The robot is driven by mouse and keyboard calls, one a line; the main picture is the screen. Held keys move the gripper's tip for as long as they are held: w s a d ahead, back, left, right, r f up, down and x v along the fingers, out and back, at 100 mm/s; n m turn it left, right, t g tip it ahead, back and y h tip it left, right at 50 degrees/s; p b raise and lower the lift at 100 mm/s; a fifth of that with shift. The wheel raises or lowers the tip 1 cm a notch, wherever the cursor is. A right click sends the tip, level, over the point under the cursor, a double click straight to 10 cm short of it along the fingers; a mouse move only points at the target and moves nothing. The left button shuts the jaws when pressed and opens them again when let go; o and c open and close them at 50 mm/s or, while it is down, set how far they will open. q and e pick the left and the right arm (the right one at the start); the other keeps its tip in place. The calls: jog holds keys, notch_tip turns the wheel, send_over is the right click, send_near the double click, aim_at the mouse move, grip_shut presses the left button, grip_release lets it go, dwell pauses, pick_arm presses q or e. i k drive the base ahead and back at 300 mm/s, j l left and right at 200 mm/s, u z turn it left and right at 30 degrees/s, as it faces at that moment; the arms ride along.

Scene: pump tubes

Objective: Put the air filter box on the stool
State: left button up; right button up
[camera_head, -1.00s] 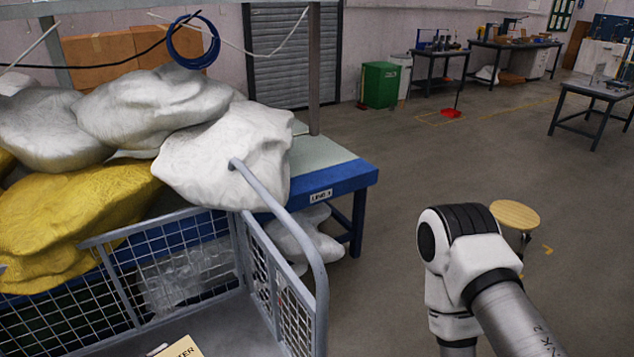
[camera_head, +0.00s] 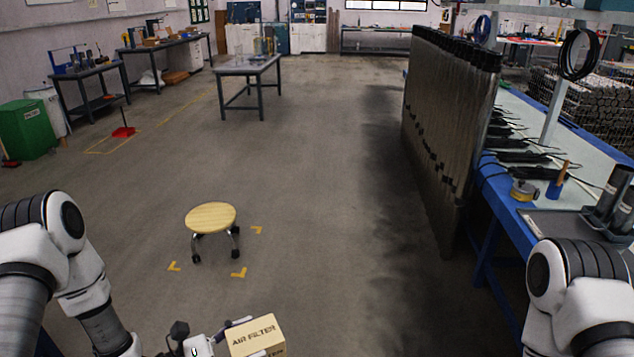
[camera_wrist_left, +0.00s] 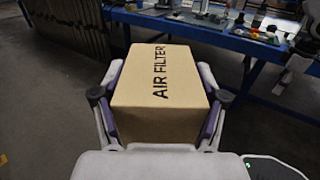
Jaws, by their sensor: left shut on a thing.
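The air filter box (camera_head: 256,338) is a tan carton with black "AIR FILTER" lettering at the bottom of the head view. My left gripper (camera_wrist_left: 160,105) is shut on it, with a finger on each side of the box in the left wrist view. The stool (camera_head: 211,218) has a round wooden seat and dark wheeled legs. It stands on the open floor, farther off than the box and a little to its left. Its seat is bare. My right arm shows at the lower right of the head view, but its gripper is out of view.
Yellow corner marks (camera_head: 239,272) lie on the floor around the stool. A blue-edged workbench (camera_head: 520,215) and a tall dark panel row (camera_head: 450,120) stand on the right. A green bin (camera_head: 27,128) is at the left. The floor between is clear.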

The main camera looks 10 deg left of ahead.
aim_at(211, 215)
jog(key=i+l+u, duration=0.2)
jog(key=i, duration=2.8)
jog(key=i+j+u, duration=0.1)
jog(key=i+u, duration=0.3)
jog(key=i+l+u, duration=0.1)
jog(key=i+u, duration=0.3)
jog(key=i, duration=0.25)
jog(key=i+l+u, duration=0.2)
jog(key=i+u, duration=0.2)
jog(key=i+l+u, duration=0.4)
jog(key=i, duration=0.15)
jog(key=i+l+u, duration=0.4)
jog(key=l+u, duration=0.15)
jog(key=u, duration=0.25)
jog(key=i, duration=0.05)
